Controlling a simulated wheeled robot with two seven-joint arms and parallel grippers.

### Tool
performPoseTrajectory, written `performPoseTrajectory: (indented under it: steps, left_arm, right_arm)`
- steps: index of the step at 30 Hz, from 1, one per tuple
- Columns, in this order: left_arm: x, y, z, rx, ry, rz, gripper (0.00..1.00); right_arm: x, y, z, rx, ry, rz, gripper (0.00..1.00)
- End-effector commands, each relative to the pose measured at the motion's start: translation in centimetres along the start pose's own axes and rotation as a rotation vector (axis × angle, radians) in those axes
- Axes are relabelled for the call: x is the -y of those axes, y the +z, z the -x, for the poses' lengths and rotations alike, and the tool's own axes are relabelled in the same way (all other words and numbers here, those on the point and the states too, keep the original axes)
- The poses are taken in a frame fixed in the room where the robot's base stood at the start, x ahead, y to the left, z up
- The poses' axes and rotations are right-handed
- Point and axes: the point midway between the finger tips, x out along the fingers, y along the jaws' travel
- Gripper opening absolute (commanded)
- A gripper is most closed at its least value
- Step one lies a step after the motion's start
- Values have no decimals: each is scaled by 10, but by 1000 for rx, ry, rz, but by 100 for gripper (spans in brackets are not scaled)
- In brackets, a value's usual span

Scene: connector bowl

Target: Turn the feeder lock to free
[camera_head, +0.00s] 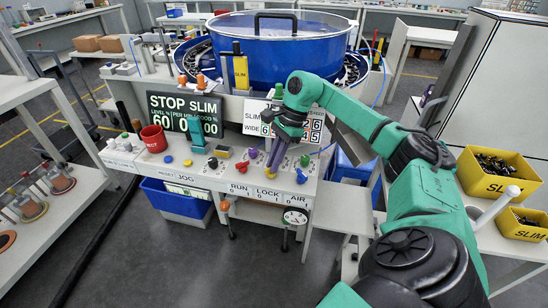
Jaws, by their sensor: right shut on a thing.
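My right gripper (275,163) reaches down from the right over the control panel (205,172). Its fingers point down at the panel top, just above the LOCK label (266,192). The fingers are shut on the lock control there. The control is hidden by the fingers, so I cannot tell which way it is turned. A sign (184,115) behind the panel reads STOP and SLIM. My left gripper is not in view.
A large blue bowl (285,45) stands behind the panel. A red cup (154,139) and several coloured knobs, one purple (253,154), are on the panel. Yellow bins (497,178) hold dark parts at the right. A blue crate (176,202) sits below the panel.

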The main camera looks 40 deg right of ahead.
Motion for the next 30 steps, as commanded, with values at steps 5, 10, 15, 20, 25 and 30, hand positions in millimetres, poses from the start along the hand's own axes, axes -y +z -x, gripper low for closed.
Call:
performPoseTrajectory:
  steps: [5, 10, 15, 20, 25, 30]
  left_arm:
    - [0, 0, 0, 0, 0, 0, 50]
    - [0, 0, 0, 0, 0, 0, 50]
    - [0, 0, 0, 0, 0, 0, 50]
    - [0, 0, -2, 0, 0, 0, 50]
    - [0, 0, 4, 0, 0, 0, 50]
    - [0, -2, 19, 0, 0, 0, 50]
  right_arm:
    - [0, 0, 1, -1, -2, 0, 42]
    - [0, 0, 0, 0, -1, 0, 42]
    - [1, 0, 6, 0, -4, 0, 42]
    - [1, 0, 33, 2, -7, 0, 42]
    - [2, 2, 86, 3, -9, 1, 42]
    - [0, 2, 133, 2, -5, -1, 42]
